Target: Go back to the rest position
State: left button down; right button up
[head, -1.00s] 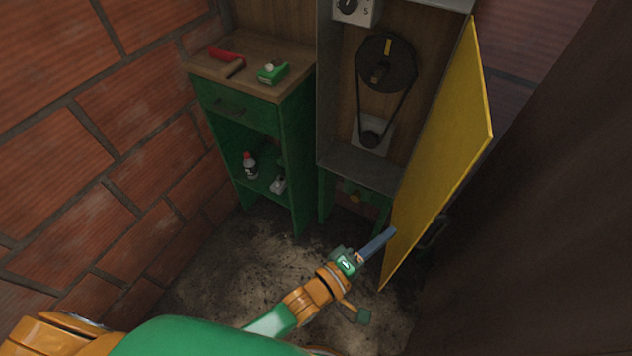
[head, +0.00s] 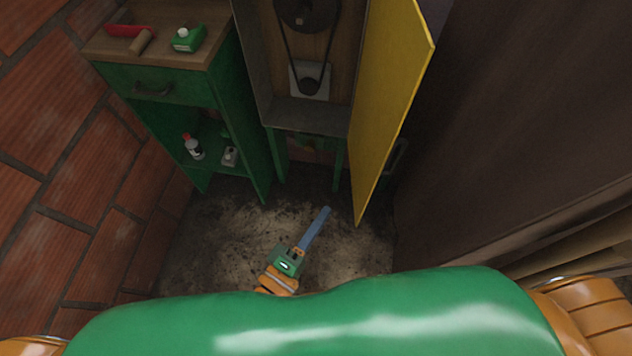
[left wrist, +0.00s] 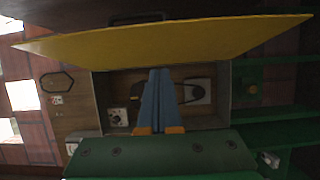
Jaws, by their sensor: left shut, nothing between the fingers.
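My left gripper (head: 322,212) points up and away from my body in the head view, over the dirt floor in front of the cabinet. Its blue fingers are together with nothing between them. They also show in the left wrist view (left wrist: 158,88), in front of the open cabinet. My right gripper is not in view. The yellow door (head: 392,95) of the machine cabinet stands open, to the right of the left gripper and apart from it. The belt and pulleys (head: 309,84) show inside the cabinet.
A green cabinet (head: 180,85) with a wooden top stands at the left, holding a red-handled tool (head: 128,31) and a green container (head: 188,39). A bottle (head: 194,148) is on its lower shelf. Brick wall (head: 70,200) borders the left; a dark brown surface (head: 500,130) the right.

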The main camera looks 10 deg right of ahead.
pick_arm(q)
jog(key=s+a+f+m+g+y, duration=0.25)
jog(key=a+f, duration=0.25)
jog(key=f, duration=0.3)
jog(key=s+a+f+m+g+y, duration=0.1)
jog(key=a+f+m+g+y, duration=0.2)
jog(key=f, duration=0.5)
jog(key=s+a+f+m+g+y, duration=0.1)
jog(key=s+a+f+m+y, duration=0.15)
jog(key=a+f, duration=0.45)
jog(key=s+a+f+m+g+y, duration=0.1)
jog(key=s+a+f+m+g, duration=0.1)
jog(key=s, duration=0.4)
jog(key=s+a+f+m+g+y, duration=0.2)
jog(key=s+a+f+g, duration=0.2)
jog(key=s+a+f, duration=0.1)
jog(key=shift+s+f+m, duration=0.3)
jog(key=shift+s+f, duration=0.6)
jog(key=shift+s, duration=0.3)
jog(key=shift+g, duration=0.25)
